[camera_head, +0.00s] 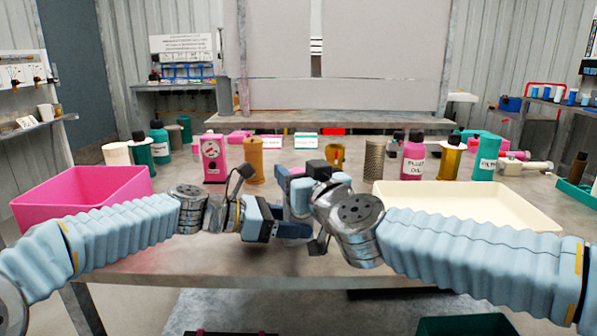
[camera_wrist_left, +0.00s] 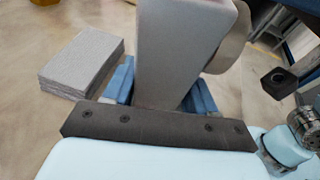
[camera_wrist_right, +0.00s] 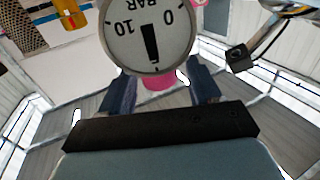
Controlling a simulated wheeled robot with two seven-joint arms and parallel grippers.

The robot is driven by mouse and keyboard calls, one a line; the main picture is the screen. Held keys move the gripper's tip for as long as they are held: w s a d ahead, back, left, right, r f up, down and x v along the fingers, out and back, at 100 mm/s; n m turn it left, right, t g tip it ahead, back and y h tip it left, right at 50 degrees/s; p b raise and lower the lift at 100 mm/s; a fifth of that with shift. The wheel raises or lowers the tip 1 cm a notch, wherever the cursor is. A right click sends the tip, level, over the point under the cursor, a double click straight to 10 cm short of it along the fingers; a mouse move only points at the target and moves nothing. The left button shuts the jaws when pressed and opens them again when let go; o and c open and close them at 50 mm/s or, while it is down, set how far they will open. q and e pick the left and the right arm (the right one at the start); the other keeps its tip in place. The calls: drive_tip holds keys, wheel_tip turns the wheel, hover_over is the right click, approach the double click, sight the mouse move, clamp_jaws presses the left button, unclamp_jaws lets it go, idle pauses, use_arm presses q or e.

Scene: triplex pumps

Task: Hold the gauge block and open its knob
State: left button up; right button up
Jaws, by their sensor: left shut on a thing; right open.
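The gauge block (camera_wrist_left: 175,50) is a grey block in the left wrist view, tilted between the two blue fingers of my left gripper (camera_wrist_left: 160,88). My left gripper is shut on it; it also shows in the head view (camera_head: 292,230), above the table's front part. A round part (camera_wrist_left: 232,40) sticks out at the block's right side. In the right wrist view a round dial (camera_wrist_right: 148,35) marked BAR, 0 and 10 has a dark pointer. My right gripper (camera_wrist_right: 162,90) is open, with the dial just beyond its fingers. I cannot tell whether they touch. The arms mostly hide the block in the head view.
A pink tray (camera_head: 75,197) stands at the left and a cream tray (camera_head: 470,200) at the right. Several bottles, including a pink one (camera_head: 212,160), line the table behind my grippers. A grey slab (camera_wrist_left: 80,65) lies near the block in the left wrist view.

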drive_tip(key=shift+w+a, duration=0.1)
drive_tip(key=shift+w, duration=0.2)
drive_tip(key=c, duration=0.9)
drive_tip(key=shift+c, duration=0.2)
